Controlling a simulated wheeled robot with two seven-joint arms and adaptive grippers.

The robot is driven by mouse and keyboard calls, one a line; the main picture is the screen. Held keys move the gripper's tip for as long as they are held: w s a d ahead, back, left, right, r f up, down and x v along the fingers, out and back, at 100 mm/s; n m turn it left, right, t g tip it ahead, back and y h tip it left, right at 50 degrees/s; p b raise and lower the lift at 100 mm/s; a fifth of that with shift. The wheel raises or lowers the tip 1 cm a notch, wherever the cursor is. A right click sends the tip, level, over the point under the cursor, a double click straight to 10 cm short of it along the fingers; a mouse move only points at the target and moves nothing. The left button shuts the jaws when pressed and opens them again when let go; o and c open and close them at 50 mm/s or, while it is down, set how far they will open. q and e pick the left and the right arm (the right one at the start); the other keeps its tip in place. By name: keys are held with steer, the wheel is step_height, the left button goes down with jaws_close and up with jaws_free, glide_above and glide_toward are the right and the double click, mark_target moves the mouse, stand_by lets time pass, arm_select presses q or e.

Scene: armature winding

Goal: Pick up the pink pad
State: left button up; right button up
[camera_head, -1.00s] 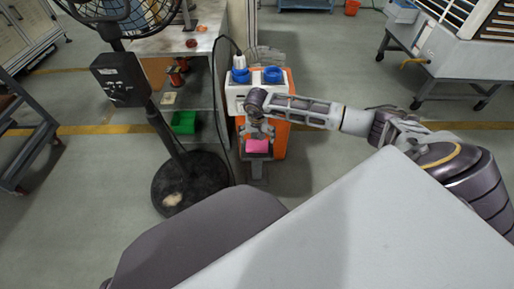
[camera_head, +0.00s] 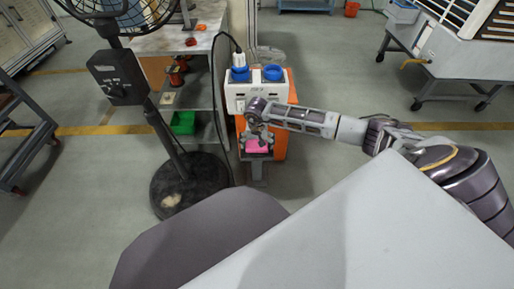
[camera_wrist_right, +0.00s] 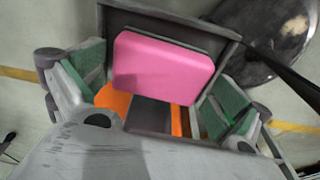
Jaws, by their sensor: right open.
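The pink pad (camera_head: 257,147) lies on a small grey tray (camera_head: 257,157) at the front of the orange and white machine. My right gripper (camera_head: 258,138) is just above the pad in the head view. In the right wrist view, the pink pad (camera_wrist_right: 163,68) is in front of the open right gripper (camera_wrist_right: 160,100), between its green-lined fingers and apart from them. The tray's raised rim (camera_wrist_right: 170,14) shows beyond the pad. My left gripper is not in view.
The machine (camera_head: 275,95) has two blue caps on top. A black fan stand (camera_head: 185,185) stands close on the left, with a cable beside it. A shelf with a green bin (camera_head: 183,122) is behind it. Open floor lies to the right.

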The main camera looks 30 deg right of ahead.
steer(key=c, duration=0.6)
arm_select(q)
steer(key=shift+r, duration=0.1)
arm_select(e)
steer(key=shift+r, duration=0.1)
steer(key=shift+c, duration=0.2)
steer(key=shift+s+a+r+p, duration=0.35)
steer(key=shift+s+r+p, duration=0.05)
steer(key=shift+s+r, duration=0.15)
arm_select(q)
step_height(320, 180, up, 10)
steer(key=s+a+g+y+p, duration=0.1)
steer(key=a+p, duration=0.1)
steer(key=p, duration=0.2)
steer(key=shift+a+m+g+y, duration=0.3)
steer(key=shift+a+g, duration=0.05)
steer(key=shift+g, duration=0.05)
arm_select(e)
steer(key=s+a+r, duration=0.6)
steer(key=s, duration=0.5)
steer(key=shift+a+r, duration=0.35)
steer(key=shift+w, duration=0.1)
